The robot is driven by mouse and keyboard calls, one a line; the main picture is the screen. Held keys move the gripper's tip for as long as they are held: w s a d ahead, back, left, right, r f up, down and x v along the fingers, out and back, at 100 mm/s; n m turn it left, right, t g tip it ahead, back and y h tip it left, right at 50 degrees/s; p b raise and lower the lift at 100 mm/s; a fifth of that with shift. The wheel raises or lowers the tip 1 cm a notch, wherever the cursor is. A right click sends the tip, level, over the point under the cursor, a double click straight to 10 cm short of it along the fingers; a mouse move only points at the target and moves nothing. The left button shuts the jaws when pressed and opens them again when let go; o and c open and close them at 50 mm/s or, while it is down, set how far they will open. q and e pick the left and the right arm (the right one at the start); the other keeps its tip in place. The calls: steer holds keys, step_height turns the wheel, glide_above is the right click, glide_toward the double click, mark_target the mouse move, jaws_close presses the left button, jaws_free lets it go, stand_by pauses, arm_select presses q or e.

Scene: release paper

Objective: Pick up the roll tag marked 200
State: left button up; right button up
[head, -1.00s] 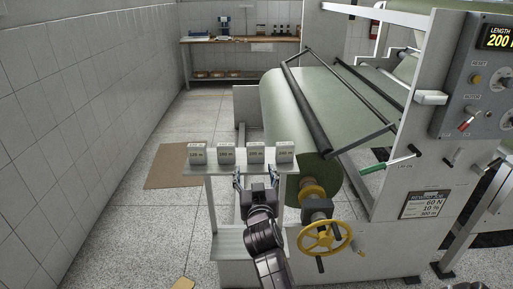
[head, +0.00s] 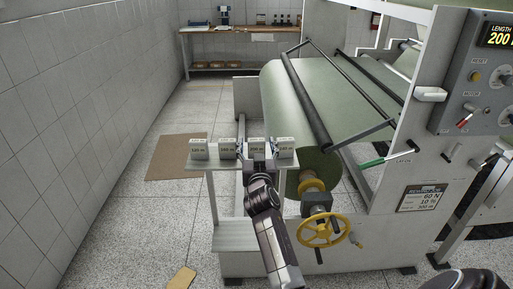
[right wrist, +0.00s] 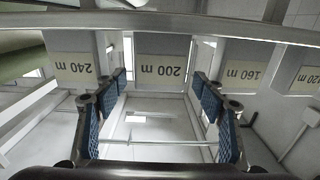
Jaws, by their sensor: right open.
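The tag marked 200 m (head: 257,149) is a small pale block standing on the narrow white shelf (head: 238,166), third from the left in a row. In the right wrist view the 200 m tag (right wrist: 162,71) shows upside down, centred between the fingers. My right gripper (head: 257,158) is open in front of it, one finger toward each side. In the wrist view the blue-padded fingers of the gripper (right wrist: 161,92) show a gap on both sides of the tag. I cannot tell how deep the fingertips reach beside it. My left gripper is out of view.
Tags 120 m (head: 198,150), 160 m (head: 227,150) and 240 m (head: 284,149) stand on the same shelf, close to the fingers. The green roll (head: 300,110) and yellow handwheel (head: 323,231) are to the right.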

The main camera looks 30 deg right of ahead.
steer(key=shift+c, duration=0.5)
steer(key=c, duration=1)
steer(key=shift+c, duration=0.7)
steer(key=shift+r, duration=0.1)
